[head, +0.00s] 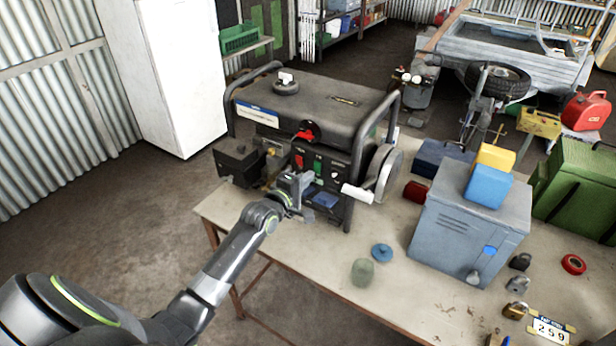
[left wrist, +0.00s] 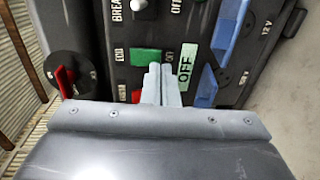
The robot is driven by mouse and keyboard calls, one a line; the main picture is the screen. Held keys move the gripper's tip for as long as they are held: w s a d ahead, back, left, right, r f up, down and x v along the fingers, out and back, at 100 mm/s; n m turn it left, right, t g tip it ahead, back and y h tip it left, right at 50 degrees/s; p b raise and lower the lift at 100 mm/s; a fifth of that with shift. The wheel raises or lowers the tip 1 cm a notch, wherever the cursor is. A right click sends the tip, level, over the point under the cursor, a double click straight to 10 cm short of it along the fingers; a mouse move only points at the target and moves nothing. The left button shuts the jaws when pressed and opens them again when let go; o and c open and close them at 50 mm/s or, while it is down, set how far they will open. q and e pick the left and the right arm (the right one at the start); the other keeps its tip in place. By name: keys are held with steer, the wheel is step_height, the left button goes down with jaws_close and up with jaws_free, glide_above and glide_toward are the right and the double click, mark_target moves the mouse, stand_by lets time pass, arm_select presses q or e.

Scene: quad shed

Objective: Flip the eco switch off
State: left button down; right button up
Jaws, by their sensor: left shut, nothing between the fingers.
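The generator (head: 310,100) stands on the table with its control panel facing my left arm. My left gripper (head: 301,184) is in front of the panel, shut and empty. In the left wrist view its fingertips (left wrist: 161,72) overlap the lower right edge of the green switch. I cannot tell whether they touch it. A red part (left wrist: 136,96) below is partly hidden by the gripper. My right gripper is not in view.
A red lever (left wrist: 65,82) on a black round base is left of the switch. Blue socket covers (left wrist: 230,30) stick out on the right. A grey metal box (head: 468,228), a jar (head: 362,271) and a blue lid (head: 382,253) are on the table (head: 310,243).

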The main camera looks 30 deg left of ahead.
arm_select(q)
steer(key=shift+w, duration=0.45)
steer(key=shift+w+f+b, duration=0.1)
steer(key=shift+f+b, duration=0.2)
steer(key=shift+b, duration=0.2)
steer(key=shift+w+r+t, duration=0.1)
steer(key=shift+t, duration=0.2)
steer(key=shift+d, duration=0.1)
